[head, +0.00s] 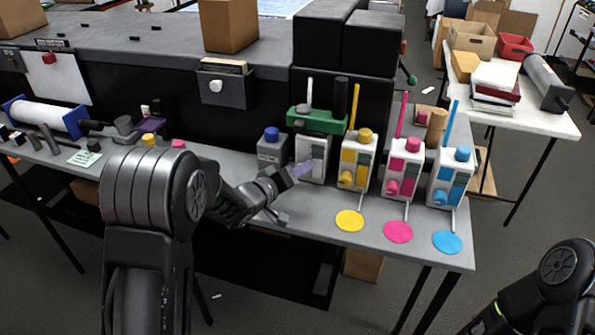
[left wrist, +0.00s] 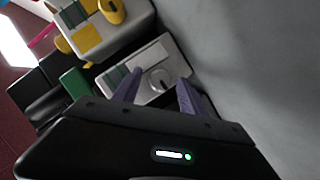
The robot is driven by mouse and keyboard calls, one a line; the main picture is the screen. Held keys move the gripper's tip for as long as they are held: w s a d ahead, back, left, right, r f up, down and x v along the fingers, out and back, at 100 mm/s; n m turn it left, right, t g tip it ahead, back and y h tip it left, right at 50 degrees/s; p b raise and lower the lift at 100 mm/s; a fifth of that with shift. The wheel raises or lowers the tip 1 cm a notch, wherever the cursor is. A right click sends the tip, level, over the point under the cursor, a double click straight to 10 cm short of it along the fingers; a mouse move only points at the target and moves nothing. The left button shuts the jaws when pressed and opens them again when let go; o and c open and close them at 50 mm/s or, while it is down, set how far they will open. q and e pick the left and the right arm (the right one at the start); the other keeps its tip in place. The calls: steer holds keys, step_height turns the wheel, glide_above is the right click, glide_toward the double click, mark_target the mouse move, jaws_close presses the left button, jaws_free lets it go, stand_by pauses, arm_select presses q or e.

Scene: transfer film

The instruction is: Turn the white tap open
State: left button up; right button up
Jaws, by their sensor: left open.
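The white ink dispenser (head: 318,149) stands on the grey bench under a green lid, at the left of the row of dispensers. In the left wrist view the tap, a round pale knob (left wrist: 160,79), shows on the white front panel of the dispenser (left wrist: 166,57). My left gripper is open with its purple fingers pointing at that panel, one on each side of the knob. Whether they touch it is unclear. My right gripper is out of view; only its arm shows at the lower right.
The yellow (head: 358,165), magenta (head: 404,168) and cyan (head: 450,177) dispensers stand close by on the right. Yellow, magenta and cyan discs (head: 447,242) lie on the bench before them. A grey block with a blue cap (head: 271,149) stands to the left.

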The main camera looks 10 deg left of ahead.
arm_select(q)
steer(key=shift+w, duration=0.1)
steer(key=shift+c, duration=0.4)
jaws_close()
